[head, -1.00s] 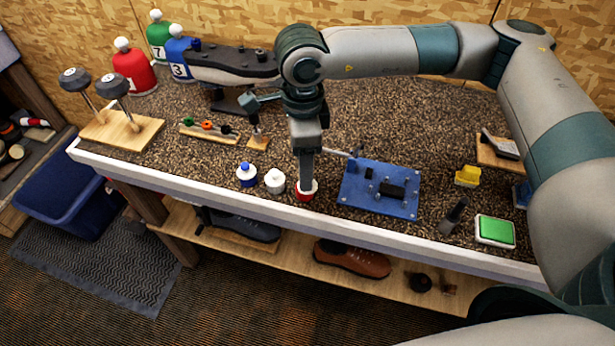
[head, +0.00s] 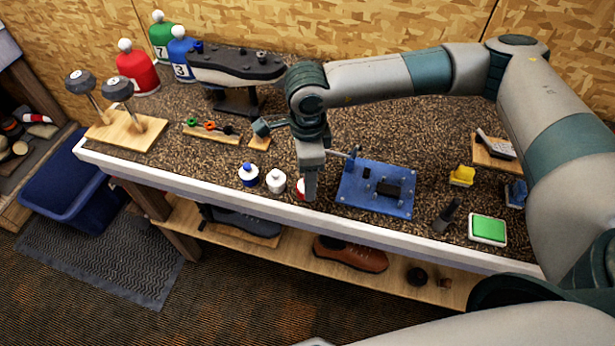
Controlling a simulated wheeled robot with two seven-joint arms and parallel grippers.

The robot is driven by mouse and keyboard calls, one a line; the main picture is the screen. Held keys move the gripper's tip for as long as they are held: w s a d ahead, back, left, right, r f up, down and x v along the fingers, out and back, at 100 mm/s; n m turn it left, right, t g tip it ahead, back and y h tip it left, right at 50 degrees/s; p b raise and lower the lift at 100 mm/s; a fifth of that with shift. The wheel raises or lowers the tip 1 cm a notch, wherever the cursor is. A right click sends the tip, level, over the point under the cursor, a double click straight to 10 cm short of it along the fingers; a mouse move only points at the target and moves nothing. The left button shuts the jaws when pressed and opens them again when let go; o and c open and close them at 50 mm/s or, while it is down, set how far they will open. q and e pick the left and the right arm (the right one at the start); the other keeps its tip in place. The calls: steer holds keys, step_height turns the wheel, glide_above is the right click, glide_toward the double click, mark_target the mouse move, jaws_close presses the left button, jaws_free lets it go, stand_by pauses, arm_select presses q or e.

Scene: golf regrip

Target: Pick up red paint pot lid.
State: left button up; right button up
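The red paint pot (head: 301,188) stands at the front edge of the bench, in line with a white pot (head: 276,181) and a blue-lidded pot (head: 248,175). Only a sliver of its red and white shows, left of my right gripper (head: 310,196). That gripper points down and its fingers cover most of the pot and its lid. I see the fingers edge-on, so I cannot tell whether they are open or touch the lid. My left gripper is not in view.
A blue board with dark parts (head: 350,194) lies just right of the gripper. A shoe on a stand (head: 237,66) is behind. A yellow block (head: 461,176) and green pad (head: 488,229) are further right. The bench's white front edge (head: 230,204) is close.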

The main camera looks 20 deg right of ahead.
steer(key=shift+f, duration=0.45)
steer(key=c, duration=1.2)
steer(key=shift+r, duration=0.1)
steer(key=shift+r+b, duration=0.8)
steer(key=shift+b, duration=0.05)
steer(key=shift+s+d+r+b, duration=0.1)
steer(key=shift+d+r+b, duration=0.05)
steer(key=shift+r+b, duration=0.4)
steer(key=shift+s+d+r+b, duration=0.1)
steer(key=shift+r+b, duration=0.2)
steer(key=shift+r, duration=0.3)
steer(key=s+d+r+b, duration=0.4)
steer(key=s+d+r, duration=0.2)
steer(key=d, duration=0.3)
steer(key=shift+s+r+b, duration=0.3)
steer(key=shift+r, duration=0.2)
